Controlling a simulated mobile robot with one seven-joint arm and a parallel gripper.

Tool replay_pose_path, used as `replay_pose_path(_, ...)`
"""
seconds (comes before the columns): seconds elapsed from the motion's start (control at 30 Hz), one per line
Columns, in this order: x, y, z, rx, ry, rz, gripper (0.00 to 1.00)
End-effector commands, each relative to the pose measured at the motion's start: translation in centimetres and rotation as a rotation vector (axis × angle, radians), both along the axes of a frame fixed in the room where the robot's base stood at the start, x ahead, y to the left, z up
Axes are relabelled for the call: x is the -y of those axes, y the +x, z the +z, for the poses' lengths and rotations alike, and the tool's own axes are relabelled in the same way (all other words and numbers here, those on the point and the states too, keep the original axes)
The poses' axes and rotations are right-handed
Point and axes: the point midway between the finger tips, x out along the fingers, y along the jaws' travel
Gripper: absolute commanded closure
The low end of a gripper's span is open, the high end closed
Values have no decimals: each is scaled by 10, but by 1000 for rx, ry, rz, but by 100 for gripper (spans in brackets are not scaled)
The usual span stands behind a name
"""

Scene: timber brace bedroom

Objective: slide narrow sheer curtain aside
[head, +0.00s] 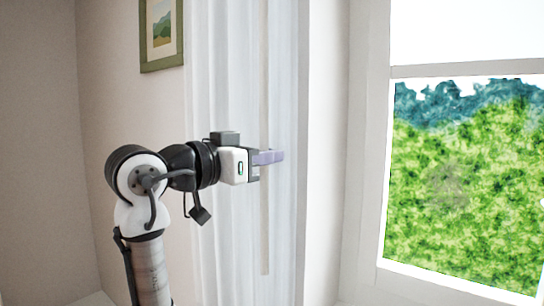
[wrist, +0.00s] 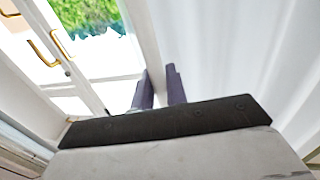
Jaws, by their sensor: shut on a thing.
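The narrow sheer curtain (head: 228,80) is white and hangs in vertical folds left of the window in the head view. It fills the right side of the wrist view (wrist: 235,50). A thin pale beige pull wand (head: 265,225) hangs straight down along the curtain's right part. My gripper (head: 270,157), with purple fingers, reaches in from the left at about mid-height of the wand and is shut on it. In the wrist view a pale upright strip, seemingly the wand (wrist: 142,30), runs down to between the two fingers (wrist: 160,88). The exact contact is hidden.
A window (head: 460,170) with a white frame stands to the right, with greenery outside. Brass handles (wrist: 45,50) show on the window side in the wrist view. A green-framed picture (head: 161,32) hangs on the wall left of the curtain.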

Motion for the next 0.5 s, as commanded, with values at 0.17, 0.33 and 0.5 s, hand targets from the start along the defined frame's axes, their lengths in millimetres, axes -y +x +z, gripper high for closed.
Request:
replay_pose_path(0.17, -5, 3, 1, 1, -1, 1, 100)
replay_pose_path(0.33, -6, 4, 1, 2, -1, 1, 100)
replay_pose_path(0.5, -6, 4, 1, 2, -1, 1, 100)
